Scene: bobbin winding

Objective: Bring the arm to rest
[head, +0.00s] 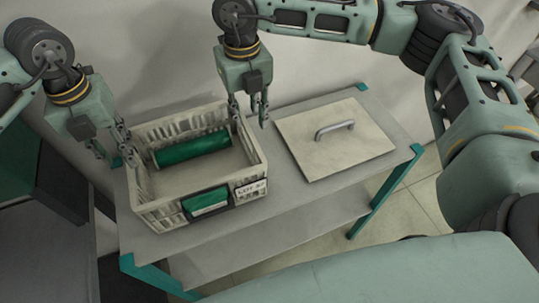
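A pale slatted crate (257,172) stands on the left part of a grey table. A green cylinder (190,147) lies inside it, along its back. My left gripper (113,146) is at the crate's back left corner, with its fingers apart. My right gripper (249,108) is at the crate's back right corner, pointing down, with its fingers apart and nothing seen between them. Whether either gripper touches the crate rim, I cannot tell.
A flat beige lid or panel (345,153) with a metal handle (334,129) lies on the right of the table (290,197). The crate's front bears a green patch (205,202) and a white label (250,190). A wall stands close behind. A dark green box-like thing (55,175) is at the left.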

